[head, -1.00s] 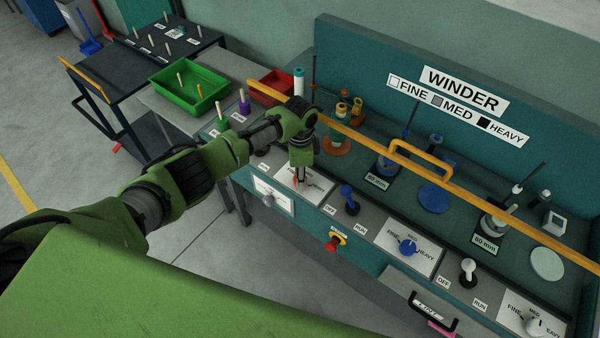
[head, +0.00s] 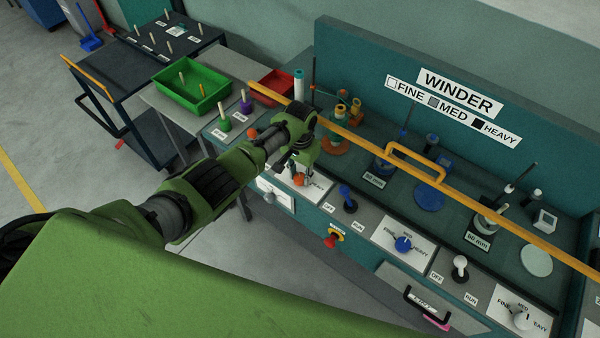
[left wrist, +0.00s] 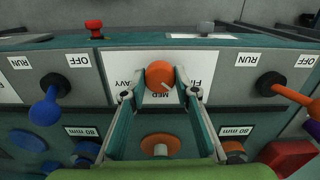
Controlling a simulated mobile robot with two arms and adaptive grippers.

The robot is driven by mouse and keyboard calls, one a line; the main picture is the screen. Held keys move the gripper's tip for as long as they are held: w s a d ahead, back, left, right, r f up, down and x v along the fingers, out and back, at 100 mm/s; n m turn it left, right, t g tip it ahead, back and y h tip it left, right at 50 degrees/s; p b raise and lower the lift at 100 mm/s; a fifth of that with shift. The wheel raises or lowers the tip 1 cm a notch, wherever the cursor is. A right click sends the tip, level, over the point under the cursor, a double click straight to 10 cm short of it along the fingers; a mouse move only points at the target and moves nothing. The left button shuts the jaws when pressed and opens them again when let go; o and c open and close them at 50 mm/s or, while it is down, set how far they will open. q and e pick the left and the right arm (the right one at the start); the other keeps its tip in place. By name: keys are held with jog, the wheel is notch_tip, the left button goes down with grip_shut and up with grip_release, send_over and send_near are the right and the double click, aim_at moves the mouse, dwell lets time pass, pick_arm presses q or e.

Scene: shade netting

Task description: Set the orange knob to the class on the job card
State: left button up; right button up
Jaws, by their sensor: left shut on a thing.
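The orange knob (left wrist: 160,75) sits on a white dial plate (left wrist: 150,97) marked FINE, MED and HEAVY. In the left wrist view, which shows the plate upside down, its pale mark points down and a little right, near MED on the FINE side. My left gripper (left wrist: 160,90) has a finger on each side of the knob and is shut on it. In the head view the orange knob (head: 299,180) shows below my left gripper (head: 300,175), partly hidden. My right gripper is out of view. No class on a job card is readable.
A blue OFF/RUN lever (head: 347,196) stands right of the dial, with a blue knob (head: 402,244) beyond. A yellow rail (head: 350,137) runs behind my gripper. A red stop button (head: 332,239) is on the front. A green tray (head: 192,92) stands at the left.

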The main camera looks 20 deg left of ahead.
aim_at(300, 177)
pick_arm(q)
jog(key=shift+n, duration=1.1)
jog(key=shift+w+p, duration=0.1)
jog(key=shift+p, duration=0.2)
jog(key=o, duration=1.1)
jog(key=shift+r, duration=0.1)
notch_tip(300, 177, up, 12)
